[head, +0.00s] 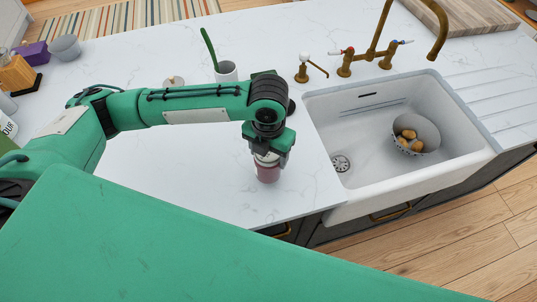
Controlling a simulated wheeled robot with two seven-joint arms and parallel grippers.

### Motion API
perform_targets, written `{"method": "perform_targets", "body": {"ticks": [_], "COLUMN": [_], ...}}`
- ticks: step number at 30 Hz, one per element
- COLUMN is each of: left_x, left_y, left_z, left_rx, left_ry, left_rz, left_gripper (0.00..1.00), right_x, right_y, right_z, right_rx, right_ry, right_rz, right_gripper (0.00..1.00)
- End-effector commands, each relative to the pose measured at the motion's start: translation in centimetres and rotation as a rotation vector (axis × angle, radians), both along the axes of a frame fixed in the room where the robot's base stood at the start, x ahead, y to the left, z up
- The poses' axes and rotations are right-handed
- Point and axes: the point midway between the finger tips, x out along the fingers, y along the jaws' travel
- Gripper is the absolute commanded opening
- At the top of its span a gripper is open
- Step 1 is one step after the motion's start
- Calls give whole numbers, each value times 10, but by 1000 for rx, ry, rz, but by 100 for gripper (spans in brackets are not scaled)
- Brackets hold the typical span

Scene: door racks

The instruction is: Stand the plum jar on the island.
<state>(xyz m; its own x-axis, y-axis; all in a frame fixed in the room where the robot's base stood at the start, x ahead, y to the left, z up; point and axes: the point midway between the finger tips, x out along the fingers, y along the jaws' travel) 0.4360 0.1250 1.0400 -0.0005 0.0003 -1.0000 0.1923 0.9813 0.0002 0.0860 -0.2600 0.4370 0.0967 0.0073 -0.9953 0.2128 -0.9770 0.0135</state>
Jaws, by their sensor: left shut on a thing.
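The plum jar (267,174) is upright at the white marble island top (205,190), left of the sink and near the front edge. Its upper part is hidden by my gripper. My left gripper (267,156) points down and is shut on the jar from above. The jar's base is at or very close to the island surface; I cannot tell whether it touches. My right gripper is not in view.
A white sink (335,205) with a bowl (418,130) in it and a brass tap (372,55) lie to the right. A grey cup (226,71) stands behind my left arm. Bottles and a purple box (31,54) are at far left. The island front is clear.

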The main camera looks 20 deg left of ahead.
Motion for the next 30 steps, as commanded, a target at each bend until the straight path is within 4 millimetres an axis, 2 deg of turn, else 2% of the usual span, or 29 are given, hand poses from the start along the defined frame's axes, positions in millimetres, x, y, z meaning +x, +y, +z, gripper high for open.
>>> {"method": "perform_targets", "body": {"ticks": [3, 6, 16, 17, 20, 30], "left_x": [0, 0, 0, 0, 0, 0], "left_y": [0, 0, 0, 0, 0, 0], "left_z": [-15, -21, -24, -25, -24, -21], "left_rx": [0, 0, 0, 1, 1, 0], "left_ry": [1, -1, -1, 0, 0, -2], "left_rz": [2, 0, 1, 1, 1, 1], "left_gripper": [27, 27, 27, 66, 86, 86], "right_x": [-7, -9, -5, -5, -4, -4], "right_y": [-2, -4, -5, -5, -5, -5], "right_z": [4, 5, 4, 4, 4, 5], "right_rx": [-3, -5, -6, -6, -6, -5], "right_ry": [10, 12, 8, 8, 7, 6], "right_rz": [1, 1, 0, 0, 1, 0], "right_gripper": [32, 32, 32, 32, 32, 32]}}
